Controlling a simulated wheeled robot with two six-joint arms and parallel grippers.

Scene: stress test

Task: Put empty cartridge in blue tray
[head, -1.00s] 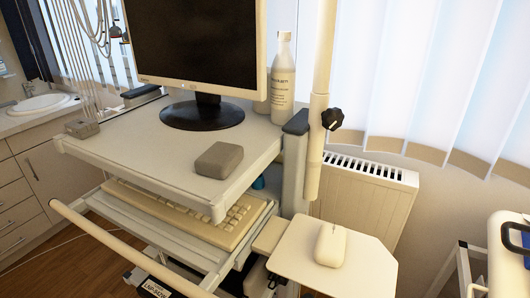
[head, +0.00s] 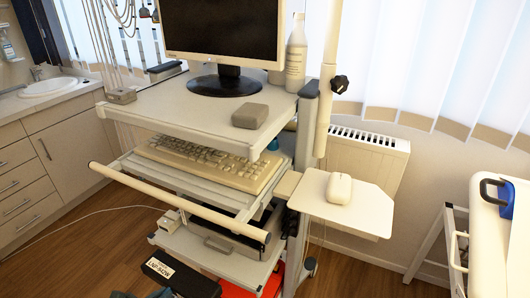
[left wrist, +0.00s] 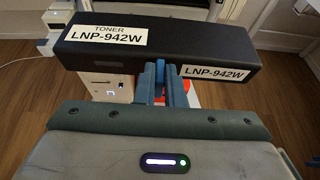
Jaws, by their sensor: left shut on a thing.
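A black toner cartridge (head: 180,274) with white labels shows at the bottom of the head view, in front of the cart. In the left wrist view the long cartridge (left wrist: 160,45) lies across the blue fingers of my left gripper (left wrist: 166,72), which is shut on it. The labels read "TONER LNP-942W". Only a little of my left gripper (head: 150,293) shows at the lower edge of the head view. My right gripper is not in view. I cannot make out a blue tray; a blue piece with a dark opening (head: 497,198) stands at the far right.
A cart (head: 150,118) carries a monitor (head: 222,40), a keyboard (head: 210,160) and a side shelf with a mouse (head: 338,188). Its front bar (head: 165,195) juts out near the cartridge. A white table (head: 497,250) stands right. Wood floor lies clear between them.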

